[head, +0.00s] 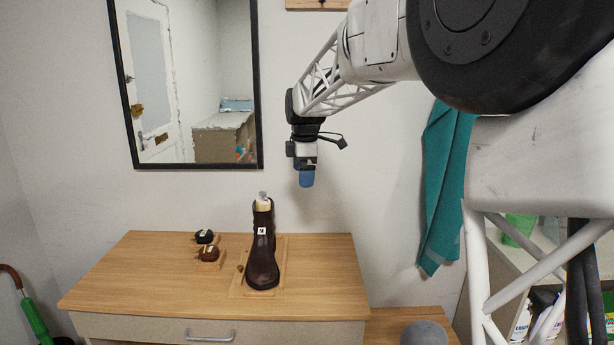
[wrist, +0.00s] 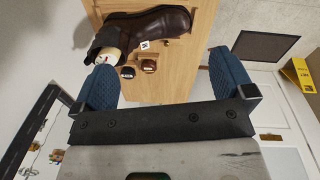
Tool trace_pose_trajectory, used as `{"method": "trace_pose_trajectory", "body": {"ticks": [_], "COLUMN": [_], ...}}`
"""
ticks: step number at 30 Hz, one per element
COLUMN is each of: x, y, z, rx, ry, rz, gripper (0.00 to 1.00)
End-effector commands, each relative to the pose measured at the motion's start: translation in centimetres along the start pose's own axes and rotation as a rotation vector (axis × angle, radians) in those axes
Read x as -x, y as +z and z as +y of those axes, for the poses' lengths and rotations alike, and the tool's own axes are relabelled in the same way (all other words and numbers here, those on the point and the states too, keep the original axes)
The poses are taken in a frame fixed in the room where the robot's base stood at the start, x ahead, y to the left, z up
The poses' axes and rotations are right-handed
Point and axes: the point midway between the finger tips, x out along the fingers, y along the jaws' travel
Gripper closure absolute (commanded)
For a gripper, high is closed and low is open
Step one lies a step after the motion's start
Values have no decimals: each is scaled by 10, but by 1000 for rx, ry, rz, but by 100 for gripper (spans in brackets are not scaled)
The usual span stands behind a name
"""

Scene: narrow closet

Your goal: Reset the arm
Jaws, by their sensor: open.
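My gripper (head: 306,178) hangs in the air above the right part of the wooden dresser, pointing down, with blue fingertips. In the wrist view my gripper (wrist: 162,85) has its two blue fingers wide apart with nothing between them. A dark brown boot (head: 262,250) stands upright on the dresser top, below and to the left of my gripper, with a small white tag and a pale insert at its top. The boot also shows in the wrist view (wrist: 150,24), beyond the left finger and apart from it.
Two small dark round items (head: 207,253) lie left of the boot on the dresser (head: 320,270). A black-framed mirror (head: 262,90) hangs behind. A teal towel (head: 443,190) hangs at the right. The dresser top's right part is clear.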

Motion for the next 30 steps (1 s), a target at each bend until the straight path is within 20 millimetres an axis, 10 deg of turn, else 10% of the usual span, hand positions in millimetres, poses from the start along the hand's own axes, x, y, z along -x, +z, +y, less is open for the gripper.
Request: {"method": "trace_pose_trajectory", "body": {"ticks": [30], "x": [23], "y": [85], "z": [-275], "rx": [-910], "ry": [88], "rz": [6], "gripper": [0]}}
